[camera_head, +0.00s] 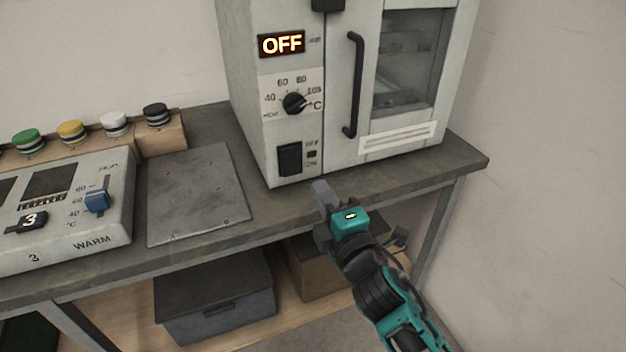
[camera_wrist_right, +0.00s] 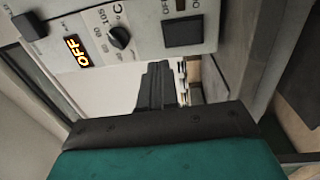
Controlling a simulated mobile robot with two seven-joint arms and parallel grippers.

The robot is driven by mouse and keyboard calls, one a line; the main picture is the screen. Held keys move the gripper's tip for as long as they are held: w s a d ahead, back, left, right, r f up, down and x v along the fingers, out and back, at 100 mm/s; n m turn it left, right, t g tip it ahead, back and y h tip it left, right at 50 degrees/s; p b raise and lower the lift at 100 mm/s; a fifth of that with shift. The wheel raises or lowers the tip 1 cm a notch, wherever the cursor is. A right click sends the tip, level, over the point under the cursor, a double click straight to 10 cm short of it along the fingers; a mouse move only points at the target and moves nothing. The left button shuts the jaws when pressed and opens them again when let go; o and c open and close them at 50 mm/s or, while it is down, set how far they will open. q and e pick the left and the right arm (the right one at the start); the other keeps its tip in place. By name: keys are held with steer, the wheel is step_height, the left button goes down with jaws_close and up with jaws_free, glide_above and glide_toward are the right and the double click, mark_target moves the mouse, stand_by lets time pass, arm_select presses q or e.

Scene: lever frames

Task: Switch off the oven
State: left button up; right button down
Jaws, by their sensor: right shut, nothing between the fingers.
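The oven (camera_head: 340,160) is a pale grey box standing on the bench, with its door shut. Its display (camera_head: 282,44) reads OFF in lit letters and also shows in the right wrist view (camera_wrist_right: 72,50). Below it is a black temperature dial (camera_head: 294,103), also in the right wrist view (camera_wrist_right: 119,37). A black rocker switch (camera_head: 290,159) sits low on the panel, with an OFF/ON label and small indicator beside it. It shows in the right wrist view (camera_wrist_right: 183,32). My right gripper (camera_head: 320,188) is shut and empty, just in front of the oven's lower edge, apart from the switch. My left gripper is not in view.
A warmer unit (camera_head: 112,225) with a blue slider stands at the left, beside a flat metal plate (camera_head: 198,195). Several coloured caps sit on a wooden rack (camera_head: 165,138) behind. A grey lidded bin (camera_head: 215,300) is under the bench (camera_head: 285,208). A wall closes the right side.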

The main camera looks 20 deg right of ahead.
steer(key=shift+s+r, duration=0.1)
steer(key=shift+s, duration=0.8)
arm_select(q)
steer(key=p, duration=0.1)
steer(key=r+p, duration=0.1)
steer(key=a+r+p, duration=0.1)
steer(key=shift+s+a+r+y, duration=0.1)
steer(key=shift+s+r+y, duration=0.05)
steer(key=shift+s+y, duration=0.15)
arm_select(e)
steer(key=s+f+m+g+y, duration=0.1)
steer(key=s+f+m+g, duration=0.7)
steer(key=s+f+m, duration=0.6)
step_height(320, 180, down, 5)
steer(key=shift+s+a+r+m+y, duration=0.2)
steer(key=shift+s+m+y, duration=0.15)
steer(key=shift+m, duration=0.55)
arm_select(q)
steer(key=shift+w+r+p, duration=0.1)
steer(key=shift+p, duration=0.2)
